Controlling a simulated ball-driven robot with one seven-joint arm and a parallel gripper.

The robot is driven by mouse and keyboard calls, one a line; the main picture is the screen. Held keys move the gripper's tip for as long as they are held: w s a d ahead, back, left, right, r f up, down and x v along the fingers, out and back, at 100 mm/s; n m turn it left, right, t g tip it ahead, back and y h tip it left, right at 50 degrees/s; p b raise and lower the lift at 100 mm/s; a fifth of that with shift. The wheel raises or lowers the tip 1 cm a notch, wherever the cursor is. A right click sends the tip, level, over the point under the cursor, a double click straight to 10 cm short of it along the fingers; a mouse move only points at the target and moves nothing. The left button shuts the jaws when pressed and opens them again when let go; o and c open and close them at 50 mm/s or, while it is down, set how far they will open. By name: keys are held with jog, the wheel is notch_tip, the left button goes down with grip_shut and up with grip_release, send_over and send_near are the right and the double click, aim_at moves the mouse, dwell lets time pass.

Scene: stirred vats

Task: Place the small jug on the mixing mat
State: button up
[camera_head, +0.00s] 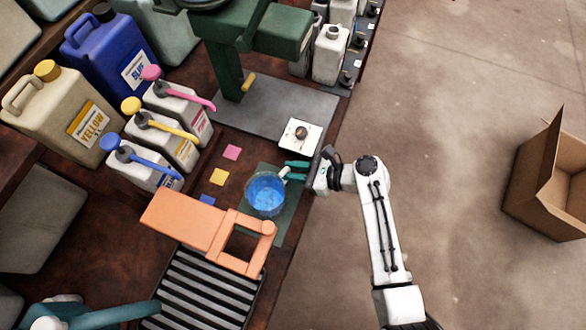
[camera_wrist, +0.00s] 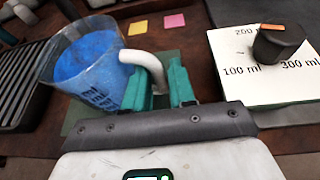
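The small jug (camera_head: 265,194) is a clear vessel of blue liquid with a pale curved handle. In the wrist view the jug (camera_wrist: 88,68) is at the upper left and looks tilted. My gripper (camera_head: 296,171) comes from the right. I cannot tell whether the jug's base touches the mat.
A white dial plate (camera_head: 289,138) stands beside the gripper. An orange arm-like fixture (camera_head: 190,221) is close to the jug's lower left, above a slatted grate (camera_head: 203,290). Coloured squares (camera_head: 219,177) and several dye containers (camera_head: 165,141) are on the left. Open floor lies right.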

jog(key=o, duration=0.3)
jog(key=shift+r, duration=0.25)
jog(key=v, duration=1.2)
jog(key=shift+f, duration=0.15)
jog(key=shift+s, duration=0.1)
jog(key=s+d+f+n+g+h, duration=0.25)
jog(key=s+d+n+h, duration=0.65)
jog(key=s+d+n, duration=0.45)
jog(key=s+d+r+n+h, duration=0.1)
jog(key=s+n, duration=0.1)
jog(key=s+d+r+n+h, duration=0.1)
jog(key=s+n+h, duration=0.1)
jog(key=s+n, duration=0.1)
jog(key=s+d+r+n+h, duration=0.1)
jog(key=s+r+n, duration=0.1)
jog(key=shift+s+d+n, duration=0.25)
jog(key=shift+s+d, duration=0.15)
